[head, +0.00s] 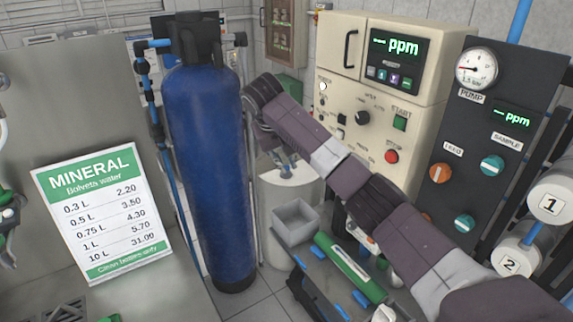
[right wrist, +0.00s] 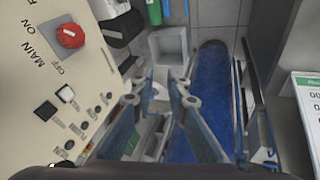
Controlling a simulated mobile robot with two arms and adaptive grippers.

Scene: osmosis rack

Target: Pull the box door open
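A cream control box (head: 385,90) stands at the upper right in the head view. Its small door (head: 338,45) has a black vertical handle (head: 350,49) and looks shut. My right arm reaches across the front of the box from the lower right. My right gripper (head: 287,168) points downward to the left of the box, below the handle and apart from it. In the right wrist view its two blue-grey fingers (right wrist: 164,88) are spread with a gap and nothing between them. The box's lower panel with a red knob (right wrist: 70,36) is beside them. My left gripper is not in view.
A tall blue tank (head: 207,170) stands left of my right gripper. A grey bin (head: 294,222) and a green cylinder (head: 348,266) are below. A dark gauge panel (head: 480,130) stands right of the box. A mineral water price sign (head: 103,215) is at the left.

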